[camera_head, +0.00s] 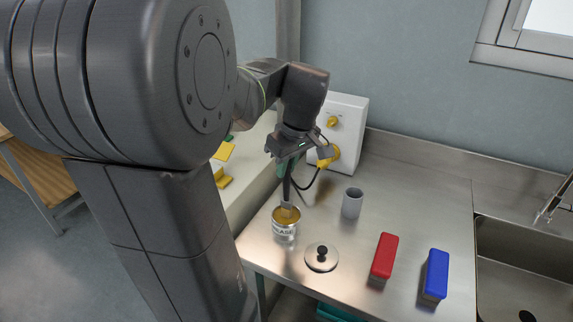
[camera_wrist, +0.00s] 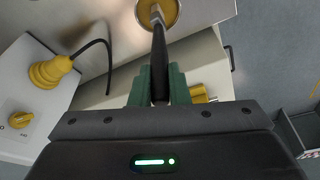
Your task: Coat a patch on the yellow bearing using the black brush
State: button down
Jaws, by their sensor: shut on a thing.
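My gripper (camera_head: 284,168) is shut on the black brush (camera_head: 287,190), which points down. The brush's lower end is at the mouth of an open grease tin (camera_head: 284,232); how deep the bristles sit is hidden. In the wrist view, the brush (camera_wrist: 159,60) runs from between the green fingers (camera_wrist: 157,88) to the tin (camera_wrist: 158,8), with yellow-brown grease inside. A short yellow cylindrical part (camera_wrist: 200,93) shows just right of the fingers, partly hidden. I cannot tell for sure whether it is the yellow bearing.
A lid (camera_head: 321,258) with a black knob lies beside the tin. A grey cup (camera_head: 352,203), a red block (camera_head: 384,257) and a blue block (camera_head: 435,275) stand on the steel counter, left of the sink (camera_head: 520,265). A white box (camera_head: 349,120) with a yellow plug and cable stands behind.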

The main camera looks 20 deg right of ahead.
jog(key=shift+f, duration=0.1)
jog(key=shift+r+p, duration=2.9)
jog(key=shift+r, duration=0.65)
